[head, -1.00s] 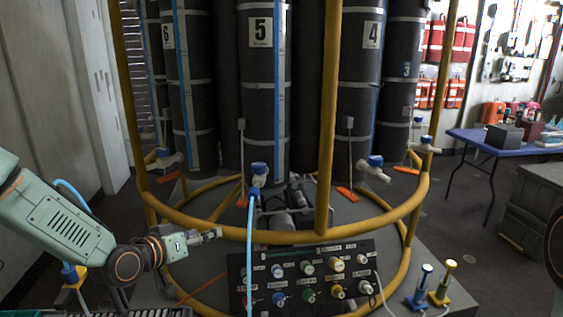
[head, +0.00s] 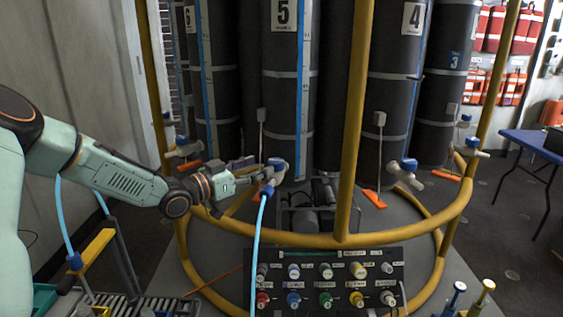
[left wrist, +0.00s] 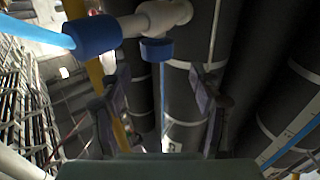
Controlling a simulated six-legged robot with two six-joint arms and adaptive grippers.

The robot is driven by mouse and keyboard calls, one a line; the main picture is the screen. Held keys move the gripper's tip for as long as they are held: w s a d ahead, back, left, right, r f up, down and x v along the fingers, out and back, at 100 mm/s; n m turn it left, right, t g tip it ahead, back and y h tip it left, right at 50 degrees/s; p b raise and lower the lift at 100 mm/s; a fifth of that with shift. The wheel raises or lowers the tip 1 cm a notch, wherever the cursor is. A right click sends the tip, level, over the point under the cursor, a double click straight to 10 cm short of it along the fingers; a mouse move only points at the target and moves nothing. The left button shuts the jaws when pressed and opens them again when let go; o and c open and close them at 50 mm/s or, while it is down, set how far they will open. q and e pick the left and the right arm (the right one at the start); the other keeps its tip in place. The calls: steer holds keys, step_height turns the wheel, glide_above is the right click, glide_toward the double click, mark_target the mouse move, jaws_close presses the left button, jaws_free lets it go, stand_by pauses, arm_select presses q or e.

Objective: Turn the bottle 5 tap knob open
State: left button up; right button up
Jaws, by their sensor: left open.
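Bottle 5 (head: 284,90) is a tall dark cylinder with a white "5" label, in the middle of the head view. Its tap has a blue knob (head: 277,163) and a light blue hose hanging from its outlet. The left wrist view shows the pale tap body (left wrist: 165,15) and the blue knob (left wrist: 156,49) upside down near the top. My left gripper (head: 253,173) is just left of the tap in the head view. In the left wrist view its two fingers (left wrist: 161,88) stand apart with nothing between them, the knob beyond their tips. My right gripper is not in view.
A yellow ring rail (head: 300,240) and a yellow upright post (head: 352,130) stand in front of the bottles. A dark panel (head: 330,255) with several coloured fittings is below. Bottle 4's tap (head: 407,170) is to the right.

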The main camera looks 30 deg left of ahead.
mark_target(270, 164)
arm_select(q)
steer(key=x, duration=0.1)
steer(key=b+x, duration=0.1)
steer(key=x, duration=0.3)
steer(key=shift+d+f+b, duration=0.15)
steer(key=shift+d+b, duration=0.15)
steer(key=shift+d, duration=0.05)
steer(key=shift+w+a, duration=0.1)
steer(key=shift+w, duration=0.45)
steer(key=shift+w+d, duration=0.3)
steer(key=shift+d, duration=0.05)
steer(key=shift+s+a, duration=0.15)
steer(key=shift+a, duration=0.1)
steer(key=c, duration=0.5)
steer(key=shift+d, duration=0.15)
steer(key=shift+c, duration=1.2)
steer(key=c, duration=0.4)
